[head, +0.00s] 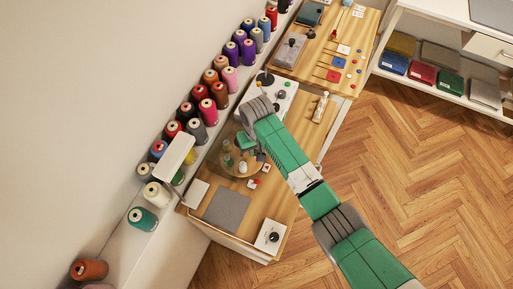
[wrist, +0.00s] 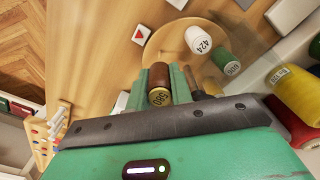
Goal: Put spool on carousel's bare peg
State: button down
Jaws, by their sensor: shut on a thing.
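My gripper (wrist: 159,80) is shut on a brown spool (wrist: 158,77) in the wrist view. The spool's pale numbered end faces the camera between the green fingers. The round wooden carousel (wrist: 180,60) lies beyond it. A white spool marked 424 (wrist: 199,39) and a green spool (wrist: 224,59) stand on the carousel, to the right of the held spool. In the head view the carousel (head: 231,168) is partly covered by my arm, and the held spool cannot be made out. I cannot tell which peg is bare, or whether the held spool touches the carousel.
Rows of thread cones (head: 207,112) stand on a ledge along the wall, beside the workbench. A grey mat (head: 226,208) lies near the carousel. A white box with a black knob (head: 270,236) sits at the bench's near corner. A yellow cone (wrist: 296,93) is close at right.

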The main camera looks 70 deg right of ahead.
jog(key=shift+f+b, duration=0.4)
jog(key=shift+f, duration=0.2)
jog(key=shift+r, duration=0.1)
jog(key=shift+a+p, duration=0.1)
jog(key=shift+p, duration=0.4)
